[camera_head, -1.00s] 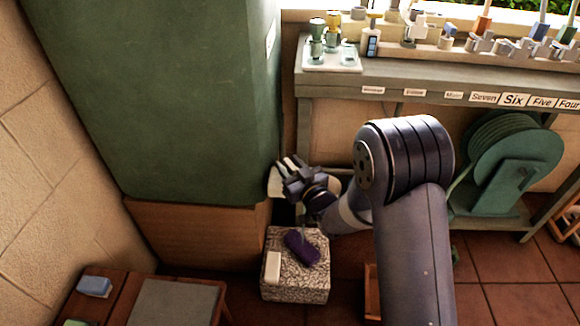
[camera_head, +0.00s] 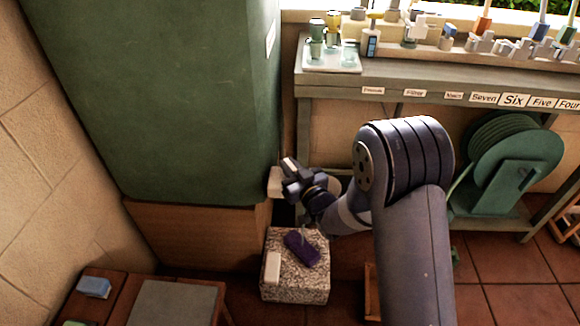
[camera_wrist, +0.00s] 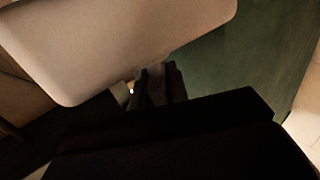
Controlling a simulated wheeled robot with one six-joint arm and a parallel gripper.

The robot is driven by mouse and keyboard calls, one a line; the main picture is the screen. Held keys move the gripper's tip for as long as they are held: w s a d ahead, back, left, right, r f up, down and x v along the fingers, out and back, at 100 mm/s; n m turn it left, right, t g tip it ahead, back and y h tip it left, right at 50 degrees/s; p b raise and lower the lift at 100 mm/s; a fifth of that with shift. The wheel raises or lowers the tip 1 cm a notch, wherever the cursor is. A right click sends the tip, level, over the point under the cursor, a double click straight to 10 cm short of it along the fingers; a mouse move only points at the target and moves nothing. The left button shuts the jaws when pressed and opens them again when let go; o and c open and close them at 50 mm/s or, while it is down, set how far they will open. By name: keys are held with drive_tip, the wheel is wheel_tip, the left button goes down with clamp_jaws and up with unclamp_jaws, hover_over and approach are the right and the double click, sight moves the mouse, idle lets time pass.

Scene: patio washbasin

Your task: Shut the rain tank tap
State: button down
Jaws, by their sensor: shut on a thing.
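The rain tank (camera_head: 160,90) is a big green block on a wooden base, at the left in the head view. Its green side also shows in the wrist view (camera_wrist: 235,65). A pale, flat tap handle (camera_head: 274,182) sticks out low at the tank's right corner. It looks large and pale in the wrist view (camera_wrist: 120,40). My gripper (camera_head: 288,173) is shut on the tap handle at the tank's corner. In the wrist view my fingers (camera_wrist: 158,85) are dark and meet the handle's lower edge. The tap's body and spout are hidden.
A speckled stone block (camera_head: 297,285) with a purple item (camera_head: 302,248) stands just below my gripper. A bench (camera_head: 330,84) with labels and a green hose reel (camera_head: 515,160) are at the right. A low wooden table (camera_head: 120,285) is at the front left.

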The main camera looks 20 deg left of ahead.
drive_tip(key=shift+f+m+b, duration=0.15)
drive_tip(key=shift+m+b, duration=0.15)
drive_tip(key=shift+b, duration=0.25)
drive_tip(key=shift+a+m+t+h+b, duration=0.1)
drive_tip(key=shift+m+t+h+b, duration=0.4)
drive_tip(key=shift+t+h+b, duration=0.45)
drive_tip(key=shift+m+t+h+b, duration=0.35)
drive_tip(key=shift+m+h+b, duration=0.3)
drive_tip(key=shift+h, duration=0.1)
drive_tip(key=shift+r+m+t+h, duration=0.1)
drive_tip(key=shift+m+t+h, duration=0.45)
drive_tip(key=shift+m+h, duration=0.55)
drive_tip(key=shift+r+m+t+h, duration=0.1)
drive_tip(key=shift+m+t+h, duration=0.5)
drive_tip(key=shift+h, duration=0.9)
drive_tip(key=c, duration=1.4)
unclamp_jaws()
